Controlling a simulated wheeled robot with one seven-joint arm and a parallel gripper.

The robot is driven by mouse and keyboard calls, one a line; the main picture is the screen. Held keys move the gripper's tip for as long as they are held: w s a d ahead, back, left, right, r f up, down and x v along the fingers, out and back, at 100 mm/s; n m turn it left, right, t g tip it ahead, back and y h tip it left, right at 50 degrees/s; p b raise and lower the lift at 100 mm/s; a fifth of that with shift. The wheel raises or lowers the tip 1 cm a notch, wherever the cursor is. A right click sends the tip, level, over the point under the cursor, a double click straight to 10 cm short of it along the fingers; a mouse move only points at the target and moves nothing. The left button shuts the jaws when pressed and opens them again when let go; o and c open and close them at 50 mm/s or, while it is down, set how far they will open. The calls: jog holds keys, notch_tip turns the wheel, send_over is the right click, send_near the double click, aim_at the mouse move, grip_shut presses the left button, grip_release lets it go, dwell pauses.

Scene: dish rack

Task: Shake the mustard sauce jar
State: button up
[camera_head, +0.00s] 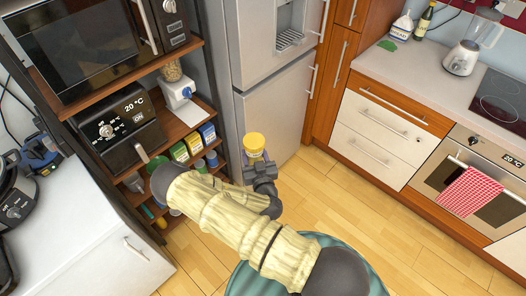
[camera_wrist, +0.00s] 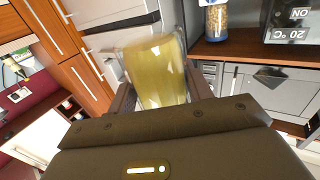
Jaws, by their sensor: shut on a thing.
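The mustard sauce jar (camera_head: 254,145) has a yellow lid and is held up in front of the grey fridge in the head view. In the wrist view the jar (camera_wrist: 158,72) shows as a yellow, see-through body between the fingers. My gripper (camera_head: 258,163) is shut on the jar; it also shows in the wrist view (camera_wrist: 162,98). The fingers and wrist hide the jar's lower part in the head view. The jar looks close to upright there.
A shelf unit (camera_head: 199,117) with a microwave, air fryer and several small boxes stands left of the jar. The fridge (camera_head: 275,95) is behind it. A counter (camera_head: 425,75) with a blender is at right. The wooden floor (camera_head: 335,195) between is clear.

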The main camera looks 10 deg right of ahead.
jog(key=shift+w+d, duration=0.1)
jog(key=shift+d, duration=0.15)
jog(key=d+p, duration=0.1)
jog(key=d, duration=0.4)
jog(key=shift+d, duration=0.4)
jog(key=shift+a, duration=3)
jog(key=shift+d, duration=0.1)
jog(key=d, duration=0.5)
jog(key=shift+d+p, duration=0.3)
jog(key=shift+d, duration=0.1)
